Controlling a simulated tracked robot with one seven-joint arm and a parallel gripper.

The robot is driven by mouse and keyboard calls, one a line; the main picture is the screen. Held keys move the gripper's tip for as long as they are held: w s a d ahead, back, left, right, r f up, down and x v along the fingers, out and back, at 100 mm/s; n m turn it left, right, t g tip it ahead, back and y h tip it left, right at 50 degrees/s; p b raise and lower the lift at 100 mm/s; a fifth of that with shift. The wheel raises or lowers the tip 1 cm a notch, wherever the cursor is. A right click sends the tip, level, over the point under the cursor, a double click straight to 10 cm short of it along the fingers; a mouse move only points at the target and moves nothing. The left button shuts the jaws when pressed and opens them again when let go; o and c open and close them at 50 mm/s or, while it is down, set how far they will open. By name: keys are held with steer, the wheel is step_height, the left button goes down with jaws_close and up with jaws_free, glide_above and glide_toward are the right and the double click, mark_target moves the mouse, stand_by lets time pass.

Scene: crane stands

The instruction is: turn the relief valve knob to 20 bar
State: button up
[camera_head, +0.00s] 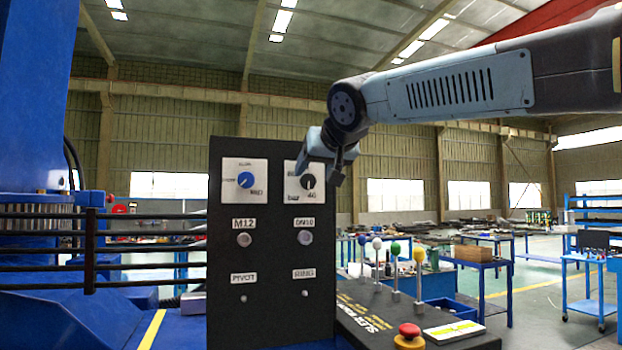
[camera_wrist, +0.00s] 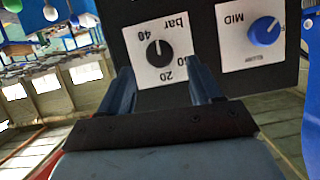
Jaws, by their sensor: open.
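The relief valve knob (camera_head: 308,182) is a small black dial on a white plate (camera_head: 291,193) marked "bar", at the upper right of a black panel (camera_head: 270,265). In the wrist view the knob (camera_wrist: 159,53) shows upside down, with "40", "bar" and "20" readable around it. Its white line points up there, to a spot between "40" and "bar", away from "20". My gripper (camera_head: 320,172) is in front of the plate and hides part of its top and right. In the wrist view its fingers (camera_wrist: 160,77) are apart, with nothing between them, just short of the knob.
A blue knob (camera_head: 245,180) on a white plate sits left of the black one; it also shows in the wrist view (camera_wrist: 265,31). Colour-topped levers (camera_head: 394,250) and a red button (camera_head: 409,334) stand at the lower right. Dark rails (camera_head: 100,235) run at the left.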

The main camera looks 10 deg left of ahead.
mark_target(306, 184)
steer(key=shift+x, duration=2.4)
steer(key=shift+c, duration=0.3)
steer(key=shift+d, duration=0.1)
steer(key=c, duration=1)
steer(key=shift+o, duration=0.2)
steer(key=shift+n, duration=0.3)
steer(key=n+t+h, duration=0.1)
steer(key=n+h, duration=0.1)
steer(key=shift+n, duration=0.4)
steer(key=n+t, duration=0.1)
steer(key=n+h, duration=0.1)
steer(key=n, duration=0.1)
steer(key=shift+s+a+f+t+h, duration=0.1)
steer(key=shift+a+f+t+h, duration=0.05)
steer(key=shift+a+t+h, duration=0.2)
steer(key=n+t, duration=0.1)
steer(key=n, duration=0.1)
steer(key=n+t+h, duration=0.1)
steer(key=n, duration=0.1)
steer(key=shift+s+a+f, duration=0.1)
steer(key=shift+f, duration=0.15)
steer(key=shift+f+n+t, duration=0.2)
steer(key=shift+n+t, duration=0.55)
steer(key=shift+n, duration=0.95)
steer(key=shift+a+f, duration=0.1)
